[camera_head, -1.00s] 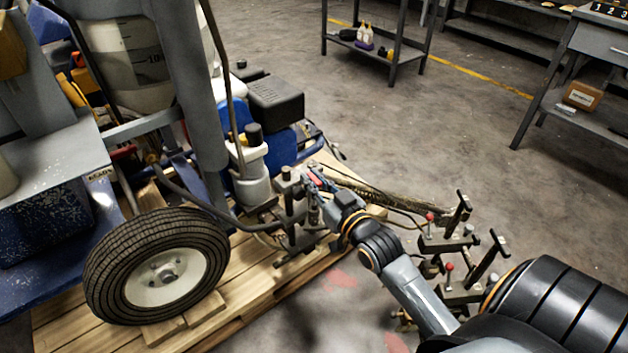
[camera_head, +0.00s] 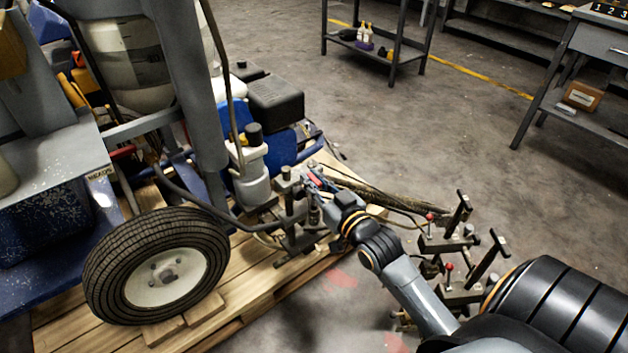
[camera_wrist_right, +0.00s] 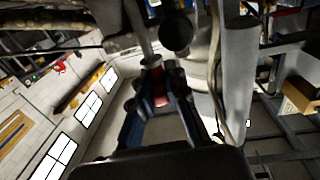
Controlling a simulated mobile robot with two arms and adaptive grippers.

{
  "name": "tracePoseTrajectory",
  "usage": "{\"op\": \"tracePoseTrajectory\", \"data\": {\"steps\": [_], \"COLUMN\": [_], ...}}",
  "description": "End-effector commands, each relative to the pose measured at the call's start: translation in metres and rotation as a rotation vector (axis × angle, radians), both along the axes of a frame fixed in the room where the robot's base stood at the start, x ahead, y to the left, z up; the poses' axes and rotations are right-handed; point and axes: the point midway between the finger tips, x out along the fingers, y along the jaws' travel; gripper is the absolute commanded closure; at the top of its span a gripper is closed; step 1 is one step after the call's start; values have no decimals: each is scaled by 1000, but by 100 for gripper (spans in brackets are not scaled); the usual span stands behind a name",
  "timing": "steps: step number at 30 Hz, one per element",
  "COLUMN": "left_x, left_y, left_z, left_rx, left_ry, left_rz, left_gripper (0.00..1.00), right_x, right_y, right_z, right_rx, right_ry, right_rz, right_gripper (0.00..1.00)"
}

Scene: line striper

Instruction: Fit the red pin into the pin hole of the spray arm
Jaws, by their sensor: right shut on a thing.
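My right gripper (camera_head: 314,182) reaches from the lower right to the spray arm (camera_head: 290,212) beside the line striper. It is shut on the red pin (camera_head: 316,181), whose red part shows between the fingers. In the right wrist view the red pin (camera_wrist_right: 160,99) sits between the two blue-grey fingers (camera_wrist_right: 154,104), close to a dark metal post. The pin's tip and the pin hole are hidden, so I cannot tell whether the pin is in the hole. My left gripper is not in view.
The striper's wheel (camera_head: 158,266) stands on the wooden pallet (camera_head: 250,300). A metal frame with red-knobbed pins (camera_head: 448,268) stands right of my forearm. A shelf cart (camera_head: 388,50) and a workbench (camera_head: 580,80) stand behind, with clear floor between.

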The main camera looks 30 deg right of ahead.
Motion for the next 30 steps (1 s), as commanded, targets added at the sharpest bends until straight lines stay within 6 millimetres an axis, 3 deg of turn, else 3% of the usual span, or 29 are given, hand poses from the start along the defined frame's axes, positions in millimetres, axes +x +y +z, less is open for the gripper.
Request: {"op": "tracePoseTrajectory", "data": {"steps": [30], "left_x": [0], "left_y": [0], "left_z": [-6], "left_rx": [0], "left_ry": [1], "left_rz": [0], "left_gripper": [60], "right_x": [0], "right_y": [0], "right_z": [-15], "right_rx": [0], "right_ry": [1], "right_rz": [0], "right_gripper": [100]}}
